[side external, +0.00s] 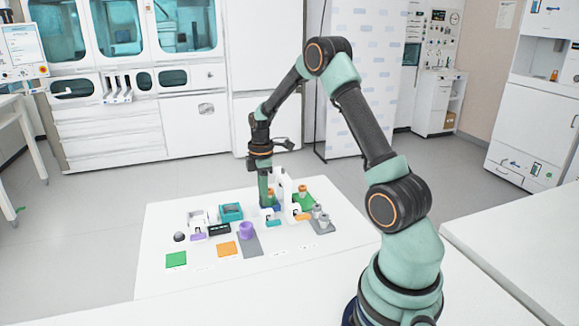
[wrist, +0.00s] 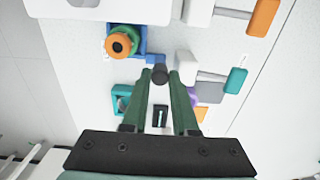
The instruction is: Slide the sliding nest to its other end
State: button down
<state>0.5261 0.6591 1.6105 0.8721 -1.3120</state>
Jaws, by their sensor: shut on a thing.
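The sliding nest appears to be the blue square holder (wrist: 142,38) in the upper part of the wrist view. In the side external view my gripper (side external: 264,203) points down beside the orange piece (side external: 270,193), low over the board; the fingers partly hide the nest.
A white upright (side external: 285,188) stands close to my gripper's right. A teal box (side external: 231,212), a purple cylinder (side external: 247,230) and a grey holder with metallic cylinders (side external: 322,226) stand around. Teal (wrist: 236,80) and orange (wrist: 263,17) levers lie right in the wrist view. The board's front is clearer.

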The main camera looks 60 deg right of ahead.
jog(key=shift+s+d, duration=1.6)
jog(key=c, duration=0.9)
grip_release()
jog(key=shift+c, duration=0.2)
notch_tip(320, 180, up, 5)
jog(key=shift+r, duration=0.1)
